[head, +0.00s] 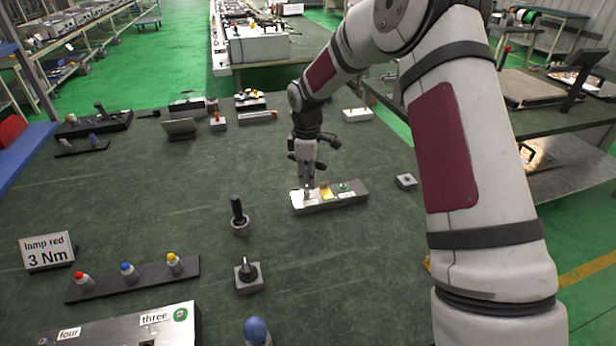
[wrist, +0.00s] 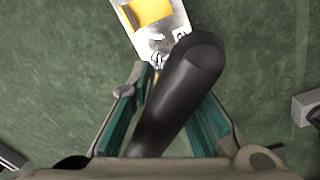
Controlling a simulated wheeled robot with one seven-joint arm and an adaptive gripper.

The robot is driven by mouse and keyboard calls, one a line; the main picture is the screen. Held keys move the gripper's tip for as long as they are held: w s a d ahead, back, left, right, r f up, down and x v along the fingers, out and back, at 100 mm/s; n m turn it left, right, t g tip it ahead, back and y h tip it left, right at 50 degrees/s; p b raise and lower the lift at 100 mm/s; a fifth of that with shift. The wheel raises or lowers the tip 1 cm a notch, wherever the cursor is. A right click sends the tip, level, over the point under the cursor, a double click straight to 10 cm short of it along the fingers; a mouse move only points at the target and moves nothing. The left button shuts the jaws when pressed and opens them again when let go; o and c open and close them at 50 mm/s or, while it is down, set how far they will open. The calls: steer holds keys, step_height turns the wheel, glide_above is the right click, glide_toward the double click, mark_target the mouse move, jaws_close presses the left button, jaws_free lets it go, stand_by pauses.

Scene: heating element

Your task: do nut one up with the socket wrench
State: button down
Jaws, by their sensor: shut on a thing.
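My gripper (head: 309,184) is over the left end of a small grey block (head: 335,203) in the head view. In the wrist view my gripper (wrist: 165,95) is shut on a thick black handle (wrist: 182,85), which I take to be the socket wrench. The wrench's working end is hidden, so I cannot tell whether it touches a nut. Below it, in the wrist view, lies the block's pale end (wrist: 165,38) with a yellow patch (wrist: 151,11) and a small metal part. In the head view the block also carries a green part. Nut one cannot be made out.
A black-handled tool (head: 238,212) stands upright left of the block, with a knobbed square piece (head: 249,272) in front. A rail with coloured caps (head: 134,280) and a "lamp red 3 Nm" sign (head: 47,251) are at left. A small grey box (head: 406,181) is at right.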

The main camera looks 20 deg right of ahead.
steer(key=n, duration=0.3)
steer(key=shift+n, duration=0.3)
steer(key=n, duration=0.3)
steer(key=shift+w+n, duration=0.1)
steer(key=shift+n, duration=0.3)
steer(key=n, duration=0.4)
steer(key=shift+d+n, duration=0.1)
steer(key=shift+n, duration=0.5)
steer(key=shift+w+n, duration=0.1)
steer(key=shift+n, duration=1.3)
steer(key=shift+f+b, duration=0.6)
steer(key=shift+f, duration=0.7)
